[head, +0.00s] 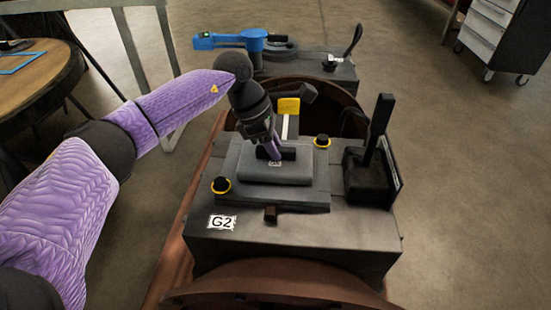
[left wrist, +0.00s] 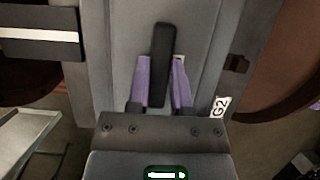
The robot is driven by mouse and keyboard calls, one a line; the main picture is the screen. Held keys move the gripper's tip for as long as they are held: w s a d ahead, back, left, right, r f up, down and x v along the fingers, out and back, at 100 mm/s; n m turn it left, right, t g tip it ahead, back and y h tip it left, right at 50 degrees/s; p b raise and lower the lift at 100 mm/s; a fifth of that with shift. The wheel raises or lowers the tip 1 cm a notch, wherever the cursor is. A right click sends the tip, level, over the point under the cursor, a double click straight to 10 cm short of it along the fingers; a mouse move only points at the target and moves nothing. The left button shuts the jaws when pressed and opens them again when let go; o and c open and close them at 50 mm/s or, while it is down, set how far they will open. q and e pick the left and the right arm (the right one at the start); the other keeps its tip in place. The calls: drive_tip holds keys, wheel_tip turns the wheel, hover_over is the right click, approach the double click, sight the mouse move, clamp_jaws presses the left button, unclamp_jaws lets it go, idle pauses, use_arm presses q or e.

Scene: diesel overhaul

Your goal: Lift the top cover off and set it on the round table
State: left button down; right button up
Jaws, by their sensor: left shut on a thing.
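The top cover (head: 262,171) is a grey stepped plate on top of the dark machine block labelled G2 (head: 340,225). It looks level, and I see no clear gap beneath it. My left gripper (head: 272,150) comes down from above and is shut on the black bar handle of the cover. In the left wrist view the purple fingers stand on both sides of that handle (left wrist: 160,65), with the grey cover (left wrist: 205,35) behind. The round table (head: 48,88) has a wooden top and stands at the far left. My right gripper is out of view.
Two black knobs with yellow rings (head: 221,185) (head: 321,142) flank the cover. A black upright lever (head: 378,135) stands to its right. A blue tool (head: 250,40) lies on another dark block behind. A blue-edged item (head: 15,63) lies on the round table.

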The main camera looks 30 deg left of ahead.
use_arm(q)
wheel_tip(320, 180, up, 15)
drive_tip(key=p, duration=0.9)
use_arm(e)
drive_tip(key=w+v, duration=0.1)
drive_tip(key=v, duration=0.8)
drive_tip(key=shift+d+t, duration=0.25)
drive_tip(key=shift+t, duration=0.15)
